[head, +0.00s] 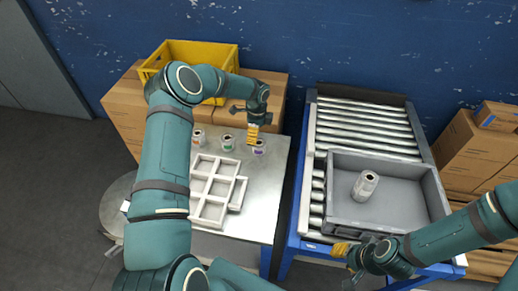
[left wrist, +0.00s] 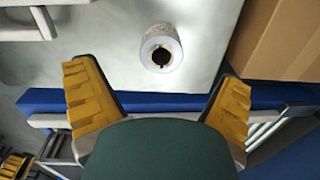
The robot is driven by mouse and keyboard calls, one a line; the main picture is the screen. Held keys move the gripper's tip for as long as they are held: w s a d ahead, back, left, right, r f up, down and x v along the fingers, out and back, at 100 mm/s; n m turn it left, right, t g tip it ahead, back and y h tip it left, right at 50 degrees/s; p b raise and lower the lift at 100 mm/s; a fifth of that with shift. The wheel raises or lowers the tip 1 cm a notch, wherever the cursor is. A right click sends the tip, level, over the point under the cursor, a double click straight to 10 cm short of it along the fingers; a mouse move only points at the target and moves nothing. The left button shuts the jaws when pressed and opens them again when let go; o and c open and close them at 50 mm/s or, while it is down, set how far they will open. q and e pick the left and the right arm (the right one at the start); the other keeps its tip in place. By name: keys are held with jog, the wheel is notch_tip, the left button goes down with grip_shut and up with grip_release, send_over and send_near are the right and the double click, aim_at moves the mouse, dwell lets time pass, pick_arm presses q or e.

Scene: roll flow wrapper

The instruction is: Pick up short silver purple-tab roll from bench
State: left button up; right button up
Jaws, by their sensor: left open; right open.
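The short silver roll with a purple tab (head: 260,148) stands on the metal bench (head: 264,195) near its right edge. In the left wrist view a roll (left wrist: 160,47) shows its dark core hole from above; its tab colour cannot be made out there. My left gripper (head: 252,134) is close above and beside the purple-tab roll, pointing down. Its yellow fingers are open and empty in the left wrist view (left wrist: 158,82), with the roll beyond the gap between them. My right gripper (head: 343,249) is open at the front edge of the conveyor, away from the bench.
A green-tab roll (head: 227,143) and another roll (head: 198,138) stand left of the purple-tab one. A pale divided tray (head: 213,201) lies in front. A grey tote (head: 405,208) on the roller conveyor (head: 365,128) holds one roll (head: 365,186). Cartons and a yellow crate (head: 205,50) stand behind.

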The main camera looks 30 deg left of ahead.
aim_at(259, 144)
pick_arm(q)
notch_tip(259, 144, down, 3)
jog(key=shift+r, duration=0.15)
jog(key=f, duration=0.2)
jog(key=d+f+b, duration=0.1)
jog(key=f, duration=0.1)
jog(key=shift+w, duration=0.2)
jog(key=shift+f, duration=0.6)
jog(key=c, duration=1.4)
